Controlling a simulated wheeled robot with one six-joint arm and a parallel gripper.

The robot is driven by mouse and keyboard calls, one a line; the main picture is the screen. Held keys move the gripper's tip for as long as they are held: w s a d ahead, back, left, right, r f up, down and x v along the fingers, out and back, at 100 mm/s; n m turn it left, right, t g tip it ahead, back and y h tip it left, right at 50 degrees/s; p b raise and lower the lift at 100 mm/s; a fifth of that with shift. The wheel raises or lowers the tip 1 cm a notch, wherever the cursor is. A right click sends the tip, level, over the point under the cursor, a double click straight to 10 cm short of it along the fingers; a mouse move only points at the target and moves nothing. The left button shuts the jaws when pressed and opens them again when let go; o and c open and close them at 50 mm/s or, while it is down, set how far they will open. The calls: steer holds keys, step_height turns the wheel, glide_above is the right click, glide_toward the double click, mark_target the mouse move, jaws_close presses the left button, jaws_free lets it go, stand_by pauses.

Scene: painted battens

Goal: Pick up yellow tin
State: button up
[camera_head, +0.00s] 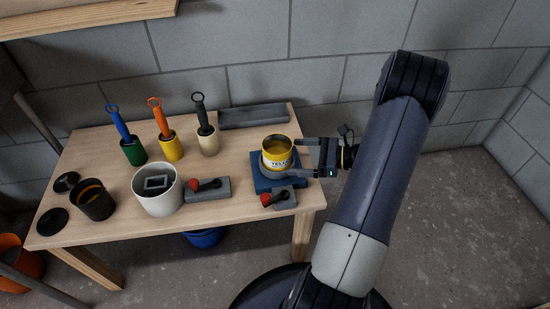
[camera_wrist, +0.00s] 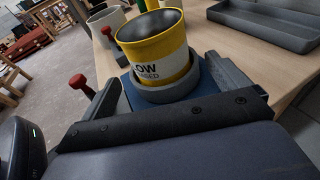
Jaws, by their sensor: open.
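The yellow tin (camera_head: 277,153) stands upright at the right side of the workbench. It has a white label with dark lettering and an open top. It sits in a grey ring-shaped holder on a blue base (camera_head: 262,184). My gripper (camera_head: 300,158) reaches in from the right with its fingers open at the tin. In the wrist view the tin (camera_wrist: 157,50) stands between the two fingers (camera_wrist: 165,88), with the grey ring around its lower part. I cannot tell whether either finger touches the tin.
A red-knobbed grey clamp (camera_head: 284,197) lies in front of the holder, and another grey block (camera_head: 213,188) is left of it. A white pot (camera_head: 157,197), a dark tin (camera_head: 94,202) and several handled brushes stand further left. A grey tray (camera_head: 254,117) lies behind.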

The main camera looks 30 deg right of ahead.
mark_target(285, 156)
steer(key=shift+o, duration=0.3)
steer(key=b+x, duration=0.1)
steer(key=x, duration=0.3)
steer(key=shift+w+a+f+b, duration=0.1)
steer(key=shift+a+b, duration=0.2)
steer(key=c, duration=1.3)
steer(key=shift+c, duration=0.4)
